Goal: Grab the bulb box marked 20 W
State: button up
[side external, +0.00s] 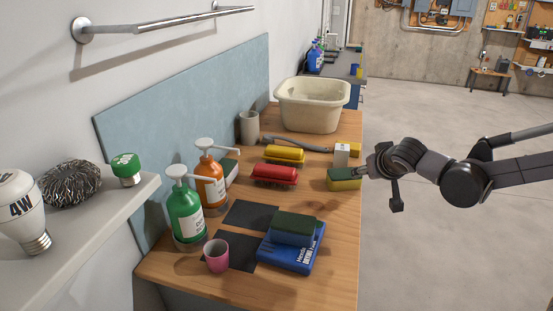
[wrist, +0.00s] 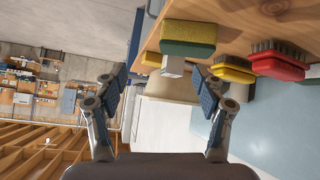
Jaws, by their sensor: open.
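A small white box (side external: 341,154) stands upright on the wooden table near its right edge, behind a yellow and green sponge (side external: 343,181). No marking on it is legible, so I cannot tell whether it reads 20 W. In the wrist view the white box (wrist: 172,67) shows between my fingers' directions, partly hidden by the sponge (wrist: 188,38). My gripper (side external: 376,165) is at the table's right edge, just right of the sponge and box. In the wrist view my gripper (wrist: 158,83) is open, with nothing between its fingers.
Yellow (side external: 284,154) and red (side external: 275,174) brushes lie left of the box. A cream basin (side external: 312,104) stands behind. A blue box (side external: 291,254) bearing a sponge, a pink cup (side external: 216,254) and soap bottles (side external: 186,211) are nearer. Open floor lies right of the table.

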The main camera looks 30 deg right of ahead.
aim_at(342, 153)
jog(key=w+m+h, duration=0.1)
jog(key=w, duration=0.1)
jog(key=w+f+m+t+h, duration=0.1)
jog(key=w, duration=0.2)
jog(key=w+f+h, duration=0.1)
jog(key=w, duration=0.2)
jog(key=shift+w+d+f+m, duration=0.1)
jog(key=shift+w+m, duration=0.15)
jog(key=shift+m, duration=0.15)
jog(key=shift+w+f+t, duration=0.25)
jog(key=shift+w+t, duration=0.25)
jog(key=shift+h, duration=0.3)
jog(key=x, duration=0.5)
jog(key=shift+w, duration=0.25)
jog(key=w, duration=0.1)
jog(key=w+d, duration=0.2)
jog(key=w, duration=0.1)
jog(key=shift+d+f, duration=0.25)
jog(key=shift+f, duration=0.15)
jog(key=shift+w+d+f, duration=0.2)
jog(key=shift+w+d, duration=0.05)
jog(key=shift+d, duration=0.05)
jog(key=c, duration=1.2)
